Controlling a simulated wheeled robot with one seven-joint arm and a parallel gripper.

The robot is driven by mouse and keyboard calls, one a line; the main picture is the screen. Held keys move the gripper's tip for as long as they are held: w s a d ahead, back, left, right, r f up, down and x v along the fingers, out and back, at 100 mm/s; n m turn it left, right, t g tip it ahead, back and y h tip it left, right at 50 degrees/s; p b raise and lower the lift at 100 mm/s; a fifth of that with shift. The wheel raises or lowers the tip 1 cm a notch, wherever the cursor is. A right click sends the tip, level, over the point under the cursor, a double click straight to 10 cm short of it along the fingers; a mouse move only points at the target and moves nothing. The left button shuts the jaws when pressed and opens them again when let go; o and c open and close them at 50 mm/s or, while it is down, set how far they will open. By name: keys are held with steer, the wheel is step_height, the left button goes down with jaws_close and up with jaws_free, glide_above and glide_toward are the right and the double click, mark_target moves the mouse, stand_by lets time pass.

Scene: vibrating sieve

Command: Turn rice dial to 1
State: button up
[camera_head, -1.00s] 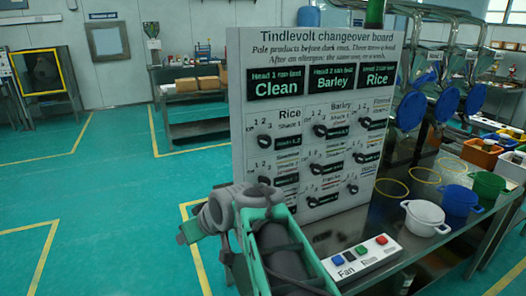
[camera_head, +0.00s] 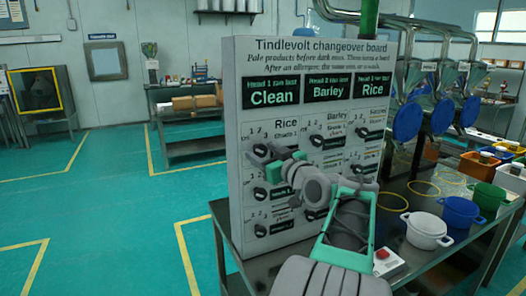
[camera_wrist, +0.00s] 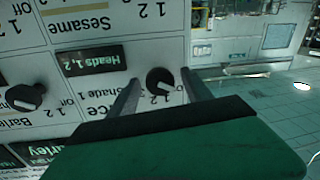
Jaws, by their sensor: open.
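The changeover board (camera_head: 236,150) stands upright on the bench, its labels upside down in the wrist view. The Rice dial (camera_wrist: 159,81), a round black knob with a pale pointer mark, is at the board's upper left. In the head view the same Rice dial (camera_head: 260,150) is partly covered by my gripper (camera_head: 268,154). In the wrist view my gripper (camera_wrist: 160,77) is open, with one finger on each side of the dial. Whether the fingers touch it, I cannot tell. My gripper's body hides part of the Rice label. The pointer's exact setting is unclear.
The Barley dial (camera_wrist: 25,96) sits beside the Rice dial on the same board. Further dials lie below in the head view. White, blue and green pots (camera_head: 428,228) stand on the bench (camera_head: 398,268) to the right. A red-buttoned panel (camera_head: 384,258) is partly hidden by my arm.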

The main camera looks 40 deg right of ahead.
steer(key=shift+w, duration=0.1)
jaws_close()
stand_by(0.6)
steer(key=shift+f+m, duration=0.1)
steer(key=shift+m, duration=0.2)
steer(key=m+b, duration=0.1)
steer(key=m, duration=0.2)
steer(key=shift+m+t+h, duration=0.3)
steer(key=shift+m+h, duration=0.1)
steer(key=shift+m, duration=1.8)
